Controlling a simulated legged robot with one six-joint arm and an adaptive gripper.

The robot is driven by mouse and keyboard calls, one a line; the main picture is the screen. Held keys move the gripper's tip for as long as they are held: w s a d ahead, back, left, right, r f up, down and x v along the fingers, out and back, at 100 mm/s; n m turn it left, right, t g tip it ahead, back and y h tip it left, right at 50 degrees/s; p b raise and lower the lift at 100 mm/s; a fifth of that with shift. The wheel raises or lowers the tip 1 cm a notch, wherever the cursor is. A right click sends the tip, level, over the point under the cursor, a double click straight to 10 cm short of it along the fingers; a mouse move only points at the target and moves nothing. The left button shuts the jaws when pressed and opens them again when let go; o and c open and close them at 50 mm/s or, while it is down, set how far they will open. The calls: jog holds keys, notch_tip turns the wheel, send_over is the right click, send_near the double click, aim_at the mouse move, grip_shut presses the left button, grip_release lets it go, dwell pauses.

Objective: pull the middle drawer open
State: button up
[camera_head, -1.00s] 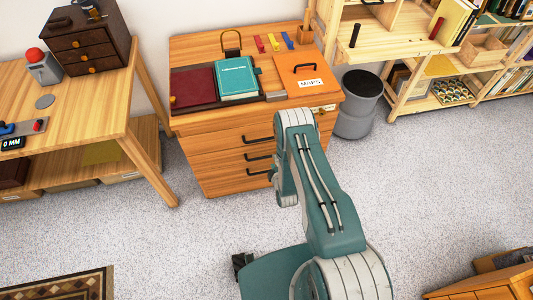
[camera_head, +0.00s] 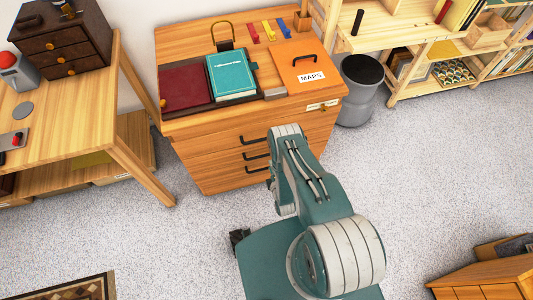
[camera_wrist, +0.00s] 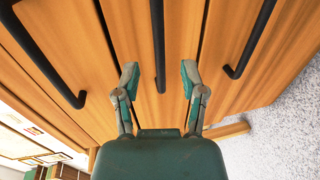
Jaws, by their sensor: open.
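The wooden drawer cabinet (camera_head: 200,160) stands ahead, with black bar handles on its front. The middle drawer's handle (camera_head: 256,155) shows left of my arm, and all the drawers look shut. In the wrist view my gripper (camera_wrist: 160,77) is open, with one finger on each side of the middle handle (camera_wrist: 158,40). The handle's end lies between the fingers, with a gap on both sides. The top handle (camera_wrist: 45,55) lies to the left and the bottom handle (camera_wrist: 250,40) to the right. My arm hides the gripper in the head view.
A wooden table (camera_head: 60,120) with a dark small chest (camera_head: 62,40) stands left. A grey bin (camera_head: 358,90) stands right of the cabinet, by a shelf (camera_head: 430,70). Books and an orange MAPS case (camera_head: 306,62) lie on the cabinet. The floor in front is clear.

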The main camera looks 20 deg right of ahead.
aim_at(267, 154)
jog(key=x, duration=0.7)
jog(key=shift+w, duration=0.1)
grip_shut()
